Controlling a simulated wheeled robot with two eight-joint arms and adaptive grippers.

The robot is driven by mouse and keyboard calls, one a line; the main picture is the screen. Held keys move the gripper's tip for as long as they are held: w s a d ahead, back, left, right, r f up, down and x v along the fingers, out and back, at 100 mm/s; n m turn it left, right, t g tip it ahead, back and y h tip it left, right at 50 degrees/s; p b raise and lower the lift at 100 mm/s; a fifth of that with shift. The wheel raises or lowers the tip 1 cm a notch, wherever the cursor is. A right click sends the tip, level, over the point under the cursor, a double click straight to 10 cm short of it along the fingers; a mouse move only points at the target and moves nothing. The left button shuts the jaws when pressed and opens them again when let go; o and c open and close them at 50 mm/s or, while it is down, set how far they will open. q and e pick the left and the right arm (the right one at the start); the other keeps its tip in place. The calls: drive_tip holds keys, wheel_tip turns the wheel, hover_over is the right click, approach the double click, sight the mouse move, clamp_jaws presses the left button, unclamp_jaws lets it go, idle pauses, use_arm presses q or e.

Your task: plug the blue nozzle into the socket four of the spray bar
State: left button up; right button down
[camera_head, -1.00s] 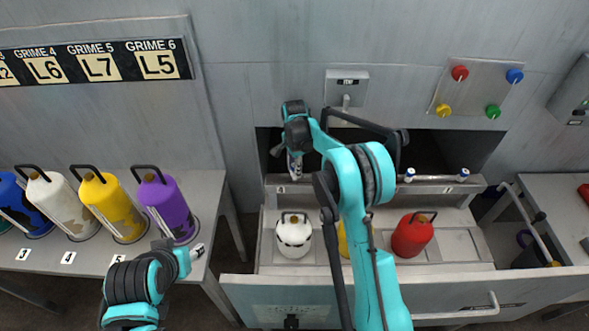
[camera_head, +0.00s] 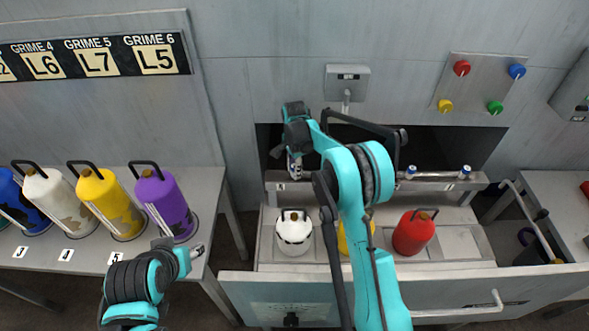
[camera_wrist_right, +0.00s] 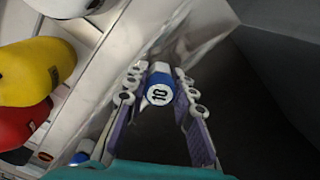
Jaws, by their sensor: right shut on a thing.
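My right gripper (camera_head: 294,168) is over the left end of the spray bar (camera_head: 435,187). In the right wrist view my right gripper (camera_wrist_right: 162,100) has its fingers on both sides of a blue nozzle (camera_wrist_right: 161,78) with a white end marked 10. The head view shows a little of the held nozzle at the fingertips. Whether it sits in a socket I cannot tell. Two more blue-and-white nozzles, one (camera_head: 410,172) and another (camera_head: 464,172), stand on the right part of the bar. My arm hides the bar's middle. My left gripper (camera_head: 194,251) is low at the left; its fingers are unclear.
White (camera_head: 293,232), yellow (camera_head: 343,238) and red (camera_head: 413,232) canisters stand in the open drawer (camera_head: 462,284) before the bar. Purple (camera_head: 163,203), yellow (camera_head: 106,203) and other canisters line the left table. A dark opening (camera_head: 455,146) lies behind the bar.

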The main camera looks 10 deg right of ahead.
drive_tip(key=shift+f, duration=0.35)
drive_tip(key=c, duration=1.2)
unclamp_jaws()
drive_tip(key=shift+r, duration=0.1)
